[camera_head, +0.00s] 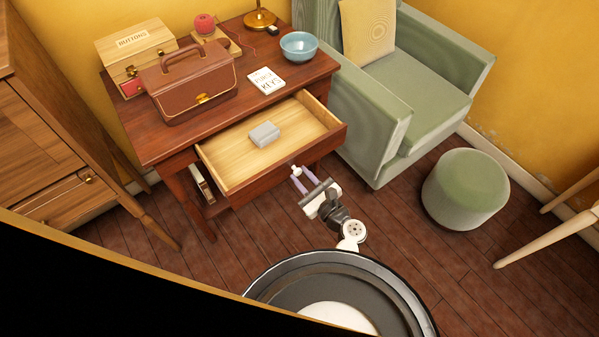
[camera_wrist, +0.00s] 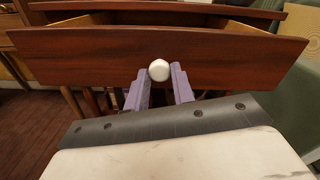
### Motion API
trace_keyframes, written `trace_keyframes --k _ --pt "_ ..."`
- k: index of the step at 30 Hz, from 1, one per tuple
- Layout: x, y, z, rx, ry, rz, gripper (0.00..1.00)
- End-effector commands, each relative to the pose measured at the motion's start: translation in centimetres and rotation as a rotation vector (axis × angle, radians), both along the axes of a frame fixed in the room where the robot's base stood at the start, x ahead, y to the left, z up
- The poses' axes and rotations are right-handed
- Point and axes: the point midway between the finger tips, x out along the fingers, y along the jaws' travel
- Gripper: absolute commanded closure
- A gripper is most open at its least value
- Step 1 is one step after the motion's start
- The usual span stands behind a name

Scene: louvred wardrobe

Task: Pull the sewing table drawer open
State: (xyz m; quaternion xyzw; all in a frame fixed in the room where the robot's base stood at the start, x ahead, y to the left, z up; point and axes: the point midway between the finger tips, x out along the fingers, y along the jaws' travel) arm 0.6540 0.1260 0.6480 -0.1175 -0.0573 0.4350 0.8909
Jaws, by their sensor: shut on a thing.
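The sewing table (camera_head: 160,133) is dark reddish wood. Its drawer (camera_head: 325,117) is pulled well out, showing a pale wooden inside with a small grey box (camera_head: 264,134) in it. In the wrist view the dark drawer front (camera_wrist: 85,55) spans the picture, with a round white knob (camera_wrist: 159,70) near its middle. My gripper (camera_head: 297,172) is in front of the drawer front. In the wrist view its two purple fingers (camera_wrist: 159,84) are shut on the knob, one on each side. The knob is hard to make out in the head view.
On the tabletop are a brown bag (camera_head: 190,85), a buttons box (camera_head: 135,48), a blue bowl (camera_head: 299,46) and a small book (camera_head: 266,80). A green armchair (camera_head: 375,135) stands close right of the table, and a round green stool (camera_head: 465,188) farther right. A wooden cabinet (camera_head: 45,150) is at left.

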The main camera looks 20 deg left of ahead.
Motion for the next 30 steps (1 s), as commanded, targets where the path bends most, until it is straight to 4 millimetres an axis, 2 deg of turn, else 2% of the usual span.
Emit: trace_keyframes --k 8,9,14,30 --pt "-0.01 -0.03 0.01 0.000 0.000 0.000 1.00" --pt "-0.01 -0.03 0.01 0.000 0.000 0.000 0.74" --pt "0.00 -0.02 0.00 0.000 0.000 0.000 0.54" --pt "0.08 0.06 0.03 0.000 0.000 0.000 0.54"
